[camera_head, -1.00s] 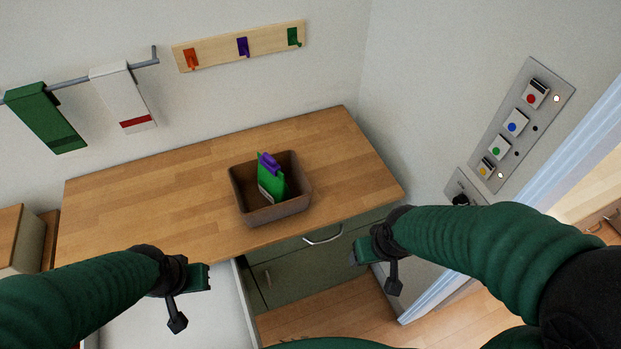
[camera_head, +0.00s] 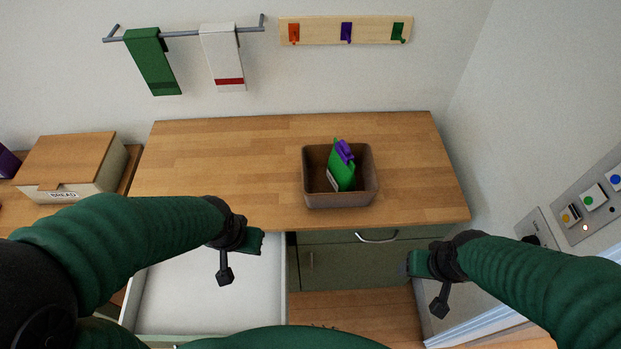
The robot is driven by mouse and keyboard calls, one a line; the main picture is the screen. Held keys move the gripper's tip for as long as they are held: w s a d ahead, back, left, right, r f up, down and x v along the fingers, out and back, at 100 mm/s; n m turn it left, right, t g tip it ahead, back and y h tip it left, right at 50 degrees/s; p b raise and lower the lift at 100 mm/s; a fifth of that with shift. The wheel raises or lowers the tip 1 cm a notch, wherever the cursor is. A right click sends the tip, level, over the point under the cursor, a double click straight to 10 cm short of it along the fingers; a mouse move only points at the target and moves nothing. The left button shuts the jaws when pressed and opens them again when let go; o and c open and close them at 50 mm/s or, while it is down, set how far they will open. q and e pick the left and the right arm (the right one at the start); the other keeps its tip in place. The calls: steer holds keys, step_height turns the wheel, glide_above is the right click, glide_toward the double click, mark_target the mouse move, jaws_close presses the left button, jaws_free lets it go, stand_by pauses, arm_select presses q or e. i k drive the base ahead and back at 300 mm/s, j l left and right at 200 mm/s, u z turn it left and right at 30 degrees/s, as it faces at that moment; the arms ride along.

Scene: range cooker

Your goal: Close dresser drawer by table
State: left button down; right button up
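The dresser (camera_head: 260,222) has a wooden top and grey-green fronts. Its left drawer (camera_head: 205,300) is pulled out toward me, showing a white, empty-looking interior. The drawer's front edge is low in the picture, partly hidden by my body and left arm. My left gripper (camera_head: 241,259) is open and empty, above the drawer's right side. My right gripper (camera_head: 424,284) is open and empty, in front of the dresser's right end. The right drawer (camera_head: 340,237), with a silver handle (camera_head: 377,237), is shut.
A brown bin (camera_head: 340,199) holding a green packet with a purple clip stands on the dresser. A bread box (camera_head: 75,165) is at the left. A wall panel with buttons (camera_head: 590,200) is at the right. Wooden floor shows between the drawer and my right gripper.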

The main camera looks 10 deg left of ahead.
mark_target(175, 301)
steer(key=k+u, duration=0.25)
steer(key=u, duration=0.2)
steer(key=k+j+u, duration=0.2)
steer(key=u, duration=0.25)
steer(key=k+j+u, duration=0.2)
steer(key=u, duration=0.25)
